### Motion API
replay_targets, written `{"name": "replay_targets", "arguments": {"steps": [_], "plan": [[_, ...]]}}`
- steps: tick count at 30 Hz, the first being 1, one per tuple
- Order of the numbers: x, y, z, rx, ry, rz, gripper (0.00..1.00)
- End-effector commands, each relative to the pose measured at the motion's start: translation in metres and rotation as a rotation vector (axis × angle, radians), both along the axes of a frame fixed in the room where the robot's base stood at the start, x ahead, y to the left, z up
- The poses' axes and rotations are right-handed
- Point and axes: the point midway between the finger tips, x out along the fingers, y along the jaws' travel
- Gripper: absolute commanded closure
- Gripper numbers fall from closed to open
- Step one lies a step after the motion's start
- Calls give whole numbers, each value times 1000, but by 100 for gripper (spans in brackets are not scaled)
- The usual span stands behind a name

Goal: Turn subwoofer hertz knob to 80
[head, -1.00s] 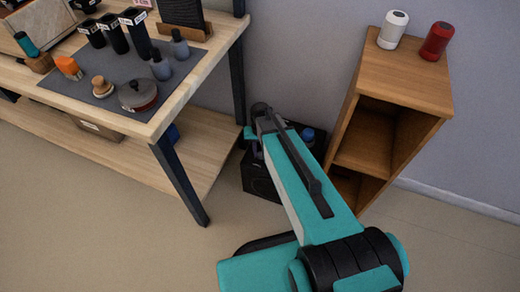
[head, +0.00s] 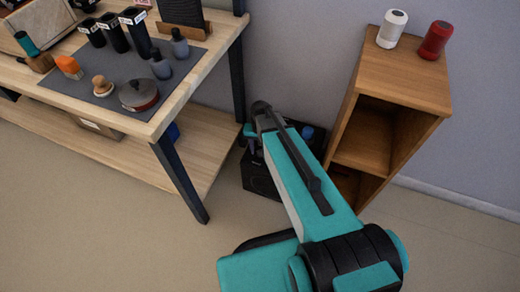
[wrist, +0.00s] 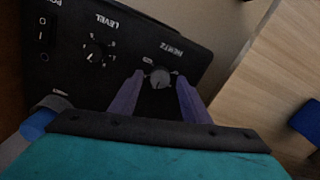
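The black subwoofer (head: 258,178) stands on the floor between the table and the wooden shelf, mostly hidden behind my arm in the head view. Its control panel (wrist: 125,50) fills the upper left of the wrist view, with the labels upside down. The grey HERTZ knob (wrist: 160,78) is in the middle; its setting is too small to read. My gripper (wrist: 159,80) is open, with one purple finger on each side of the knob and a visible gap to it. Whether the fingertips reach the panel face cannot be told. In the head view the fingers are mostly hidden.
On the same panel are a LEVEL knob (wrist: 95,52) and a power switch (wrist: 45,30). The wooden table (head: 190,88) with cups and bottles stands close on the left. The wooden shelf (head: 405,75), bearing two small speakers, stands close on the right.

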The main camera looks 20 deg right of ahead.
Motion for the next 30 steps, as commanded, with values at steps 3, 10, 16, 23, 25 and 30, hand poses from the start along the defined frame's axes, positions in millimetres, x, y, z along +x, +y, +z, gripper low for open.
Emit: {"name": "replay_targets", "arguments": {"steps": [3, 10, 16, 23, 25, 30], "plan": [[0, 0, 0, 0, 1, 0, 57], [-1, 0, 6, 0, 1, 1, 57], [-1, 0, 25, 0, 0, 1, 57], [-1, 0, 59, 1, -1, 1, 57], [-1, 0, 69, 0, 0, 1, 57], [0, 0, 93, 0, 0, 1, 57]]}}
